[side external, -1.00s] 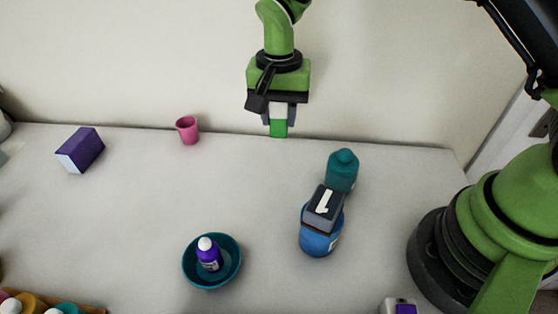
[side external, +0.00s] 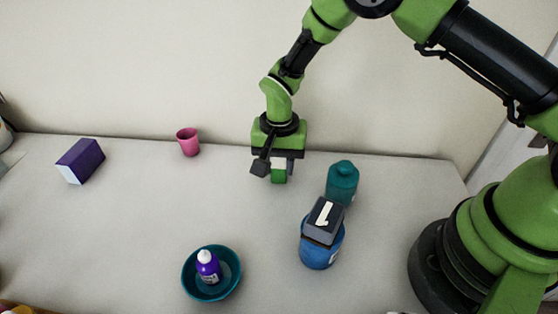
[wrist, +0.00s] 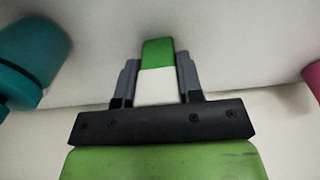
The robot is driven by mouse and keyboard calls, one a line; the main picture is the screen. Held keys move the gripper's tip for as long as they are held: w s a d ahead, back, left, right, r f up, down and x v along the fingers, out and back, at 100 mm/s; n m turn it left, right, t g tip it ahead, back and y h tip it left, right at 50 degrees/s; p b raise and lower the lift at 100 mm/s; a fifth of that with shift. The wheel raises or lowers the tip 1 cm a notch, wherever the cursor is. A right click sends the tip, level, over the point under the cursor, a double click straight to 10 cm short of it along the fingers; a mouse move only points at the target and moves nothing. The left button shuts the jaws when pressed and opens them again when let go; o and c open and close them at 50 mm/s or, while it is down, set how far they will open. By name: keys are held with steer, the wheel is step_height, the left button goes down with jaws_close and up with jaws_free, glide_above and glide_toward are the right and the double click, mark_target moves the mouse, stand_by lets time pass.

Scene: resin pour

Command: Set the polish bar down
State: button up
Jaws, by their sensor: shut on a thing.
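The polish bar (wrist: 157,70), a small block with a green end and a white end, is between the fingers of my gripper (wrist: 157,78). My gripper is shut on it, white end towards the palm and green end outward. In the side view my gripper (side external: 279,172) points down near the back of the table, left of the teal bottle. The green end of the bar (side external: 279,177) shows below the fingers. I cannot tell whether it touches the table.
A teal bottle (side external: 342,184) and a blue jar (side external: 320,253) with a dark block (side external: 324,220) on top stand to the right. A pink cup (side external: 188,142) and purple box (side external: 80,161) are left. A teal bowl (side external: 234,285) holds a purple bottle (side external: 208,266). The table (side external: 150,220) is clear mid-left.

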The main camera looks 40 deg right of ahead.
steer(key=o, duration=1)
steer(key=shift+c, duration=0.2)
step_height(320, 180, up, 12)
steer(key=shift+f, duration=0.25)
steer(key=shift+r, duration=0.75)
steer(key=s+d+r+n+t+y, duration=0.1)
steer(key=s+d+r+n+t, duration=0.15)
steer(key=s+r, duration=0.5)
steer(key=s+d+r+n+t+y, duration=0.1)
steer(key=s+d+r+t, duration=0.15)
steer(key=s+r, duration=0.45)
steer(key=s+d+r+n+t, duration=0.1)
steer(key=s+t, duration=0.1)
steer(key=s, duration=0.4)
steer(key=shift+s+r, duration=0.2)
steer(key=shift+s, duration=0.2)
